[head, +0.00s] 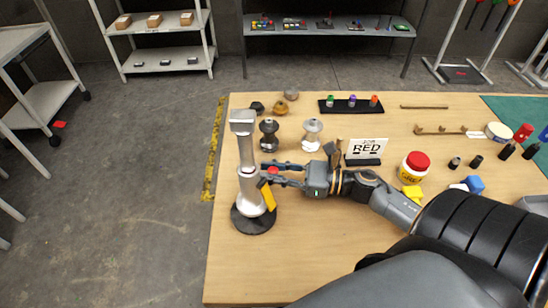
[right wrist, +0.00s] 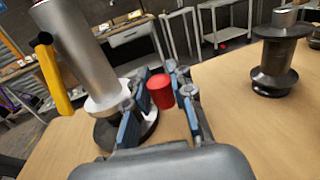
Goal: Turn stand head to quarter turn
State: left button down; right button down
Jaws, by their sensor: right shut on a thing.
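The stand is a silver column (head: 247,160) on a round black base (head: 254,219), upright near the left edge of the wooden table. Its head (head: 242,121) is a grey block at the top. A yellow lever (head: 268,197) hangs at the column's side. A red knob (head: 273,170) sits beside the column. My right gripper (head: 269,174) reaches in from the right and is shut on the red knob. In the right wrist view the knob (right wrist: 160,92) stands between the fingers, with the column (right wrist: 82,50) to its left; the stand head is out of that view. My left gripper is not in view.
Dark and pale spools (head: 312,135) stand behind the gripper. A black rack (head: 351,106) with coloured bottles, a RED sign (head: 366,147) and a red-lidded jar (head: 414,168) are farther right. The table (head: 300,260) is clear in front of the stand.

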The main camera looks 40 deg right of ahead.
jog(key=shift+s+f, duration=0.1)
jog(key=shift+f, duration=0.45)
jog(key=c, duration=1.1)
grip_release()
jog(key=shift+c, duration=0.2)
jog(key=r, duration=1.1)
jog(key=shift+w, duration=0.2)
